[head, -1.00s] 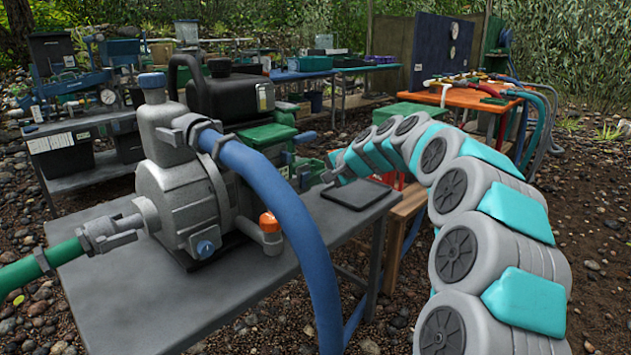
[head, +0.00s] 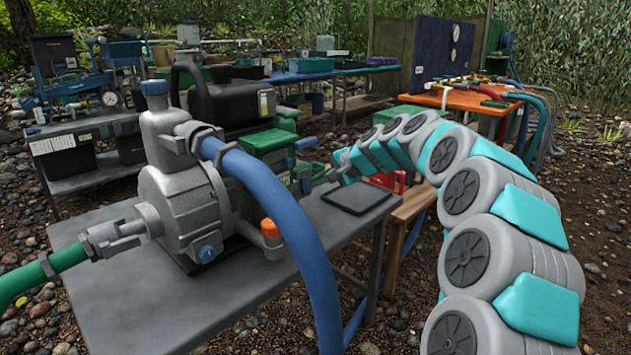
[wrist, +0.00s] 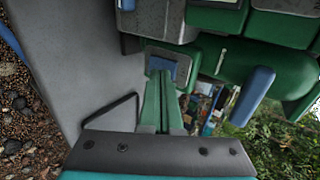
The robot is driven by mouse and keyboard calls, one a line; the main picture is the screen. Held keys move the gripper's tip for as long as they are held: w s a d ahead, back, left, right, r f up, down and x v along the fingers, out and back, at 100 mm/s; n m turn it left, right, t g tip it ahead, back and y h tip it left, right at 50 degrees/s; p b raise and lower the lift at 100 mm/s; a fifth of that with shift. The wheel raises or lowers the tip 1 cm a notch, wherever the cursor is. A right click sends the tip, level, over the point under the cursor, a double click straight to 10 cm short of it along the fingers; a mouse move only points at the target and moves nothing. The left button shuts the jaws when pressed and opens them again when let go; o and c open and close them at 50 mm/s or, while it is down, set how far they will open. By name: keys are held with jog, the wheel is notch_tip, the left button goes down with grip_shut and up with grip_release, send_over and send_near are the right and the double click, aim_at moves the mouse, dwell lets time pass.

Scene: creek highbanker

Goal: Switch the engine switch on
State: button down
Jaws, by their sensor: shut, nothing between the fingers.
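The engine and pump unit stands on a grey metal table, with a black tank (head: 236,103) above green engine parts (head: 268,140) and a grey pump body (head: 185,205) in front. My gripper (head: 332,174) is at the engine's right side in the head view, small and partly blended with the green parts. In the wrist view, my gripper (wrist: 160,74) has its two green fingers together and empty. Their tips point at a small blue-grey panel (wrist: 178,66) on the engine, which may hold the engine switch. Contact and the switch position cannot be told.
A blue lever (wrist: 252,96) sticks out right of my fingers in the wrist view. A blue hose (head: 270,195) arches in front of the pump. A flat black tray (head: 357,198) lies on the grey table (head: 150,300). An orange-topped table (head: 465,98) stands behind.

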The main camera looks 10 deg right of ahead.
jog(key=f+v, duration=0.1)
jog(key=v, duration=1.1)
jog(key=shift+s+d, duration=0.2)
jog(key=shift+d, duration=0.2)
